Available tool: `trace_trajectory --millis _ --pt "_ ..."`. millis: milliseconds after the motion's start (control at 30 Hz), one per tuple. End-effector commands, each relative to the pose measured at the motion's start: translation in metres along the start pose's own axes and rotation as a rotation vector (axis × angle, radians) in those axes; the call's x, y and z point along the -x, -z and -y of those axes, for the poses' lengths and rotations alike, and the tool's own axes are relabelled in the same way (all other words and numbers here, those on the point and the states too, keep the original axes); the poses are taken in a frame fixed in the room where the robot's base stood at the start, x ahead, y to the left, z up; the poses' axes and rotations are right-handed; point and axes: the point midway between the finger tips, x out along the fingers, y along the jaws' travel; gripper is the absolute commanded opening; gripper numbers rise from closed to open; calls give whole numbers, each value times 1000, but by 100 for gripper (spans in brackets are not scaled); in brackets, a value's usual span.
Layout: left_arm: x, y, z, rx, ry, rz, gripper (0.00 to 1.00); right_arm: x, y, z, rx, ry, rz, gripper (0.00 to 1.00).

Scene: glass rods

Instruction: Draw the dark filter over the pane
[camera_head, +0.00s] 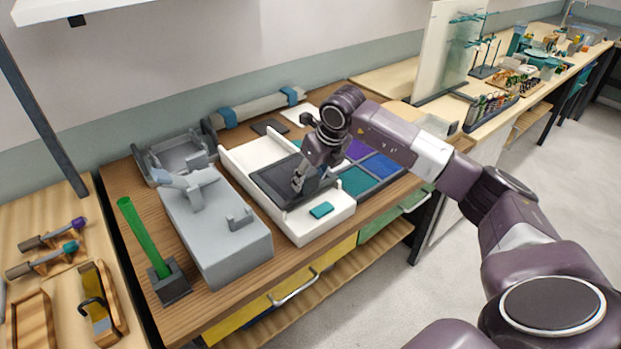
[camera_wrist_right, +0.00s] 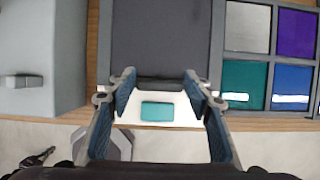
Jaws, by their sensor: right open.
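The dark filter (camera_head: 267,178) is a flat dark grey panel lying in a white tray-like frame (camera_head: 238,160). It fills the upper middle of the right wrist view (camera_wrist_right: 160,38). A small teal pane (camera_head: 321,210) lies on the white front part of the frame, and shows in the right wrist view (camera_wrist_right: 157,111). My right gripper (camera_head: 299,184) is over the filter's front part. In the right wrist view its open fingers (camera_wrist_right: 160,76) stand on either side of the filter's dark front edge. I cannot tell whether they touch it. My left gripper is not in view.
A grey machine (camera_head: 215,225) stands left of the frame, and a green rod (camera_head: 143,235) stands upright in a dark base further left. A tray of coloured squares (camera_head: 381,166) lies close on the right. The bench's front edge is near.

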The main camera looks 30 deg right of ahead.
Motion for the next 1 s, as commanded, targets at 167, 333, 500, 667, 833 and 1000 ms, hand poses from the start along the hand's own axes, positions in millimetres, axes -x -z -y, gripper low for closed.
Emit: trace_trajectory --millis 167,333,500,667,833,1000 --pt "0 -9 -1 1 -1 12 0 -1 1 0 0 0 -2 58" --pt "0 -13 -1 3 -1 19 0 -1 1 0 0 0 -3 58" --pt "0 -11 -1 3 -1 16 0 12 0 1 1 2 -1 58" --pt "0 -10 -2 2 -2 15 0 44 0 1 1 3 2 58" --pt "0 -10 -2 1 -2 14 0 81 0 1 1 2 1 58" --pt "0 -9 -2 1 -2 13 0 107 0 0 0 2 0 58"
